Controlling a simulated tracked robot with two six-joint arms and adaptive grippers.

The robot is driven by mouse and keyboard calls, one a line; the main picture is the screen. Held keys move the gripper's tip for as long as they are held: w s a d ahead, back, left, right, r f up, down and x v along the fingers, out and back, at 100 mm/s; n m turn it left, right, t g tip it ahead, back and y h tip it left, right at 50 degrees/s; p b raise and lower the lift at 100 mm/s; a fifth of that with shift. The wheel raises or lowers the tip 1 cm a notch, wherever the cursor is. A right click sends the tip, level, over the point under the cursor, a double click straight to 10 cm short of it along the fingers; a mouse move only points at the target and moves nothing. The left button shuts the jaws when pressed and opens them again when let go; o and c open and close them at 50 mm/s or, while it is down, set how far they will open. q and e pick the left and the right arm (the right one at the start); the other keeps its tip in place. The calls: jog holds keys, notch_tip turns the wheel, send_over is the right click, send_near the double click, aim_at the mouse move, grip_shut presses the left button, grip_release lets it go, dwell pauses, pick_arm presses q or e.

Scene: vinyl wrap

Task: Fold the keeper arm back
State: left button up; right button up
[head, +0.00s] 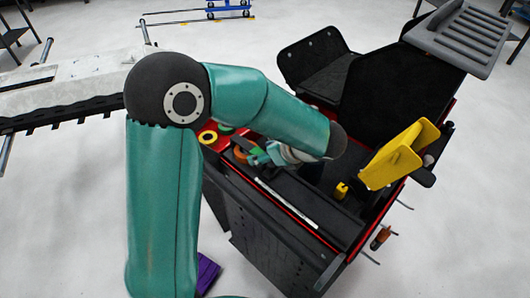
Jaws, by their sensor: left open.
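A black cart with red edges (268,245) stands right of centre. My left arm reaches over it from the left. My left gripper (258,154) is small and partly hidden by my own arm, low over the cart's top tray by an orange roll. It is open, and I cannot tell whether it touches anything. I cannot make out for certain which part is the keeper arm. A pale straight strip (287,203) lies along the tray near the gripper. My right gripper is not in view.
A yellow holder (396,158) and a small yellow piece (341,190) are at the right. Black panels (385,98) rise behind. A purple object (208,271) is on the floor. A pale car panel (60,88) is at left.

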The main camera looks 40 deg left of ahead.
pick_arm(q)
grip_shut()
dwell(0.3)
jog(key=shift+d, duration=0.1)
